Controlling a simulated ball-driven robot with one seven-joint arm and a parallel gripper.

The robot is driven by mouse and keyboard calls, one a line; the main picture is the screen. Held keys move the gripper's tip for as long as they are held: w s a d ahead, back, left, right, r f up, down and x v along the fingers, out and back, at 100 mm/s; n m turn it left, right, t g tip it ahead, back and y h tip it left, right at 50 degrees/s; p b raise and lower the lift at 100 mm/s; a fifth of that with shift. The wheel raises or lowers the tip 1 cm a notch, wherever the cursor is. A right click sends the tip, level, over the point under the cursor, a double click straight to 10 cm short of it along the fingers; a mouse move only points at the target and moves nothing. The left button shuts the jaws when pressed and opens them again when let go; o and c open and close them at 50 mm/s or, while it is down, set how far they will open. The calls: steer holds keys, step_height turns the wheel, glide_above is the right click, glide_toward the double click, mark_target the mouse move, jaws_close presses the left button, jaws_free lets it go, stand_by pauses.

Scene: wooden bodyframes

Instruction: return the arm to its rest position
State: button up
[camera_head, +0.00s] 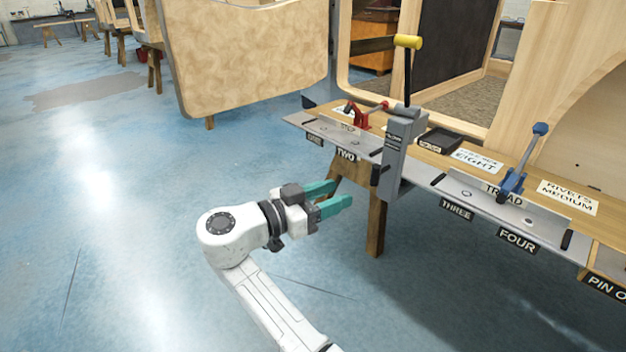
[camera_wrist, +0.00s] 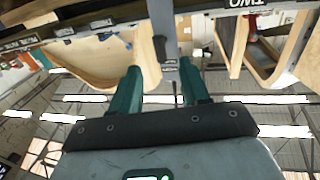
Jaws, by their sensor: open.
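My gripper (camera_head: 341,194) is at the end of my white arm, over the blue floor and in front of the workbench. Its two green fingers are apart, with nothing between them. The fingers point right, toward the bench leg and the grey clamp post (camera_head: 398,150); I see a gap in the picture but cannot tell the distance in depth. In the wrist view my gripper (camera_wrist: 165,80) shows both green fingers spread, with the bench edge above and the ceiling below; the picture looks upside down.
The bench (camera_head: 470,205) carries labels, a red clamp (camera_head: 360,115), a blue clamp (camera_head: 519,170) and a black tray (camera_head: 439,141). A yellow-handled lever (camera_head: 408,42) rises above the post. A wooden panel (camera_head: 250,55) stands behind. The floor (camera_head: 110,200) to the left is clear.

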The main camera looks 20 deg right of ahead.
steer(key=s+d+f+n+g+y, duration=0.1)
steer(key=s+d+f+n+y, duration=0.25)
steer(key=s+f, duration=0.55)
steer(key=s+d+f+n+g+y, duration=0.1)
steer(key=s+d+f+n+y, duration=0.3)
steer(key=f, duration=0.8)
steer(key=s+d+f+n+y, duration=0.1)
steer(key=s+f+n+y, duration=0.1)
steer(key=s+f, duration=0.3)
steer(key=s+f+n+y, duration=0.1)
steer(key=s+f+y, duration=0.2)
steer(key=s, duration=0.4)
steer(key=s+a+n+y, duration=0.4)
steer(key=s+n+y, duration=0.1)
steer(key=s, duration=0.8)
step_height(320, 180, up, 28)
steer(key=p, duration=2.8)
steer(key=shift+w+p, duration=0.15)
steer(key=shift+p, duration=0.2)
